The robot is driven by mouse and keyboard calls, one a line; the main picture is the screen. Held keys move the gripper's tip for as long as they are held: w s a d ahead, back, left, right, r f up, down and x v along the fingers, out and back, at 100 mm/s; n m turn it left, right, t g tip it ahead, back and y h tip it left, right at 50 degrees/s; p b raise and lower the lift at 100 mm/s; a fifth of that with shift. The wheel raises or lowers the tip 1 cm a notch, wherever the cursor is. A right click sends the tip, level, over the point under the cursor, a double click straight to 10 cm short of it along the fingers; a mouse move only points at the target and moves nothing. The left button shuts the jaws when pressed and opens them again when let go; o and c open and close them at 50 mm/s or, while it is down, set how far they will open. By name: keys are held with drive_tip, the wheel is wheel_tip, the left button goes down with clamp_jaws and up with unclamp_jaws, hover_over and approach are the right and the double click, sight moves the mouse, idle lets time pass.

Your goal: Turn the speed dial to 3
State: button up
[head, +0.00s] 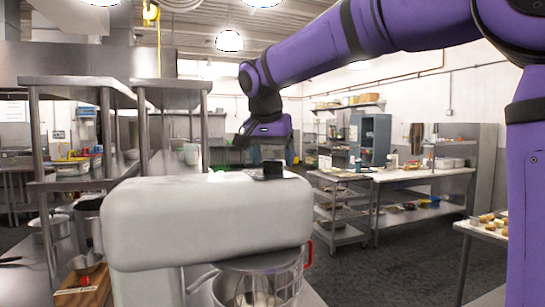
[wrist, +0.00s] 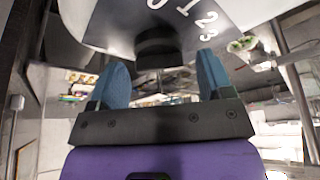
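In the picture the knob lies between and just beyond the fingertips; contact is not visible. In the head view, my gripper (head: 266,154) is over the right end of the white mixer (head: 200,218), partly hiding the dial area.
Steel shelves (head: 85,90) and pots (head: 50,228) stand at left. A work table (head: 425,177) and a rack (head: 340,205) stand behind at right. Open floor lies between.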

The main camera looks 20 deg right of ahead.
drive_tip(key=v, duration=1)
drive_tip(key=shift+r, duration=0.4)
drive_tip(key=s+d+f+n+t+y, duration=0.1)
drive_tip(key=s+d+f+n, duration=0.3)
drive_tip(key=s+f, duration=0.7)
drive_tip(key=s+d+f+n+y, duration=0.2)
drive_tip(key=s+d+f+n, duration=0.2)
drive_tip(key=s+f, duration=0.8)
drive_tip(key=s+d, duration=0.1)
drive_tip(key=s, duration=0.1)
drive_tip(key=shift+s+d+f+t, duration=0.25)
drive_tip(key=shift+s+d+t, duration=0.15)
